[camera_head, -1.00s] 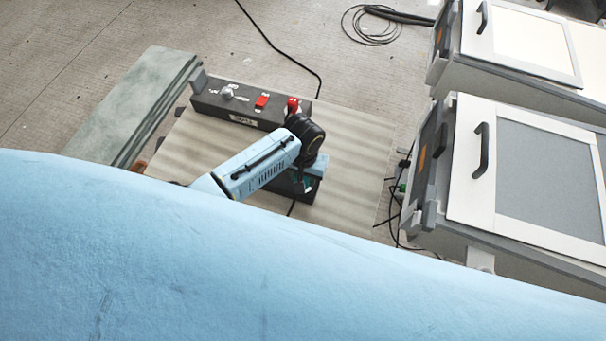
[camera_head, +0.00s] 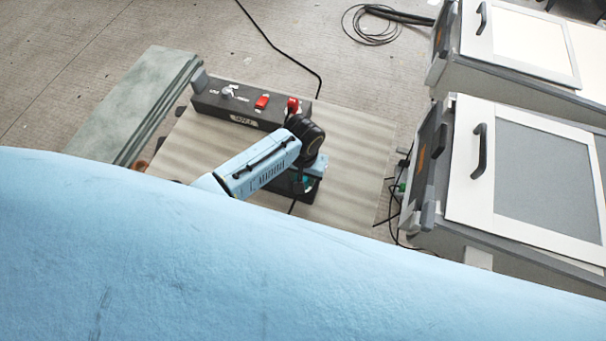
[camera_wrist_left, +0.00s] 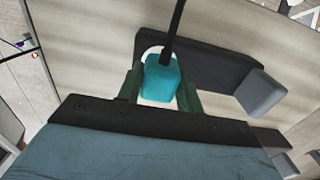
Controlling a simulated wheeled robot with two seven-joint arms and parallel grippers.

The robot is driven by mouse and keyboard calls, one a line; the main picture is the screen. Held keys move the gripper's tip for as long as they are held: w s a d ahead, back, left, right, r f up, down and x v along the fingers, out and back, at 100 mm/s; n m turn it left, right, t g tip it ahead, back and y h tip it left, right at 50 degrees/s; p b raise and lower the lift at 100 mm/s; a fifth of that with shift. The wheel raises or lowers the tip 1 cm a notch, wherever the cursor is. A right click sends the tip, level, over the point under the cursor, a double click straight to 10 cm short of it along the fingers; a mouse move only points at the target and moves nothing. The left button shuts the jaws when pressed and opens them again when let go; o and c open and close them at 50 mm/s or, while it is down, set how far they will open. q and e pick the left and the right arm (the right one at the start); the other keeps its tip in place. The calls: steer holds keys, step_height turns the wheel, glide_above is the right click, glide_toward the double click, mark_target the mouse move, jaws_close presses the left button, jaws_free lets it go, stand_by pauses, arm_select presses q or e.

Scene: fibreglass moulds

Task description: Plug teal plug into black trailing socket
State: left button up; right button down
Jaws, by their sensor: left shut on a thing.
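The teal plug (camera_wrist_left: 160,80) sits between the two green fingers of my left gripper (camera_wrist_left: 160,90) in the left wrist view, with a black cable rising from it. The fingers are shut on it. In the head view my left gripper (camera_head: 305,187) hangs below the black wrist joint, and only a little teal shows there. A long black box (camera_head: 240,105) with a grey end block lies beyond the gripper, apart from it. A dark bar with a grey end also shows in the wrist view (camera_wrist_left: 215,62), behind the plug. I cannot make out socket openings. My right gripper is out of view.
The box carries a red switch (camera_head: 262,101) and a red knob (camera_head: 293,104). A pale board (camera_head: 350,150) lies under my arm, its right part clear. A grey-green slab (camera_head: 125,105) is at left. White-fronted cabinets (camera_head: 545,180) stand at right, with loose cables beside them.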

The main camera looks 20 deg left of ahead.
arm_select(q)
steer(key=shift+f, duration=0.65)
stand_by(0.6)
steer(key=o, duration=1)
step_height(320, 180, up, 14)
steer(key=shift+f+p, duration=0.25)
steer(key=shift+p, duration=0.95)
